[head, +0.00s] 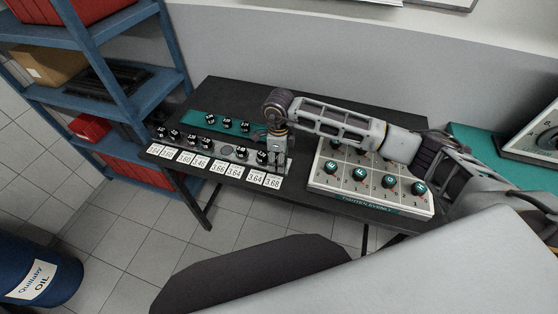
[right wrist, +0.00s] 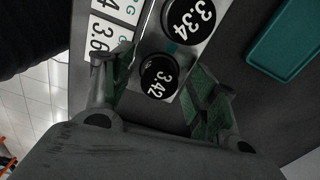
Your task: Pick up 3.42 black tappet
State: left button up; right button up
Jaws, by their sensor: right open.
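The black tappet marked 3.42 (right wrist: 158,77) stands in the end place of its rail, between the fingers of my right gripper (right wrist: 162,72) in the right wrist view. The two fingers are apart, one on each side of it, with a visible gap to the tappet. In the head view my right gripper (head: 279,160) points down at the right end of the tappet row and hides the 3.42 tappet. My left gripper is not in view.
A tappet marked 3.34 (right wrist: 187,18) stands close beside it. White number cards (head: 200,162) line the front edge of the black table. A teal tray (head: 201,117) with several tappets lies behind. A white board (head: 340,185) with teal-topped pieces is to the right.

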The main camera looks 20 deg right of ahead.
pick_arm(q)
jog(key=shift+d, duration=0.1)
pick_arm(e)
jog(key=shift+c, duration=0.2)
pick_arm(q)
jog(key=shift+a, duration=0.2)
pick_arm(e)
jog(key=c, duration=1.1)
jog(key=shift+r, duration=0.8)
notch_tip(320, 180, up, 8)
jog(key=shift+f+b, duration=0.2)
jog(key=shift+b, duration=0.55)
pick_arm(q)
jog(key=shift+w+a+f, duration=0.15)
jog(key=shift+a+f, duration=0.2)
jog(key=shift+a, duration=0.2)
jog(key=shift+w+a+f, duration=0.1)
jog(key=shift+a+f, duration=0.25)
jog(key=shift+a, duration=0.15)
pick_arm(e)
jog(key=shift+r, duration=0.45)
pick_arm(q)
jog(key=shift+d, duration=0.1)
